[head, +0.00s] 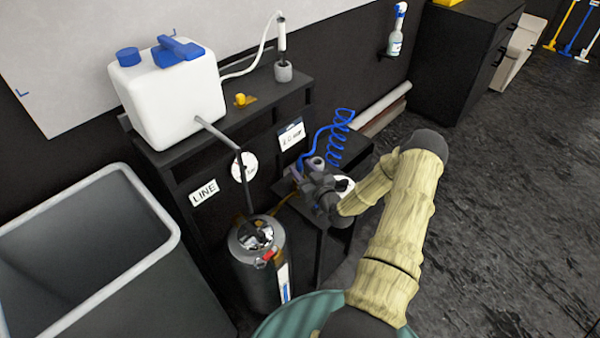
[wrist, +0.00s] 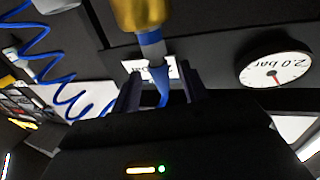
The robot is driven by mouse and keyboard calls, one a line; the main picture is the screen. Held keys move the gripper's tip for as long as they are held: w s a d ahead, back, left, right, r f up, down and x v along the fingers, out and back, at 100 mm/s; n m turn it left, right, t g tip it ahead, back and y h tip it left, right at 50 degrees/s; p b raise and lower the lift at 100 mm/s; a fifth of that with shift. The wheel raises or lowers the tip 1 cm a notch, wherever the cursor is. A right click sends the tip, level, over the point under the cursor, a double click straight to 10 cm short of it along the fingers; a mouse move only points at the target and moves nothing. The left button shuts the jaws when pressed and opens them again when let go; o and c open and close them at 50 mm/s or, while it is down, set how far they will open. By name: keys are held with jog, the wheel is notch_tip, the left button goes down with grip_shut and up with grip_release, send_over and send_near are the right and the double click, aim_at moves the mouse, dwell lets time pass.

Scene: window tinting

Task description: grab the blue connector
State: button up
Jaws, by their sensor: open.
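The blue connector (wrist: 161,82) shows in the wrist view between my two dark fingers, with a grey-blue collar above it and a brass-coloured fitting (wrist: 139,14) at the top edge. My gripper (wrist: 158,74) is open, with a finger on each side of the connector. Gaps show between the fingers and the connector. In the head view my gripper (head: 306,171) is at the dark stand, beside the blue coiled hose (head: 338,140). The connector itself is hard to make out there, largely hidden by my gripper.
A round gauge (wrist: 275,70) reading 2.0 bar is close at right in the wrist view. In the head view a metal tank (head: 262,285) stands below left of my gripper. A white canister (head: 170,100) sits on the shelf, and a large grey bin (head: 85,245) is at left.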

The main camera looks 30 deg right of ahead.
jog(key=shift+w+a, duration=0.1)
jog(key=shift+w, duration=0.85)
grip_shut()
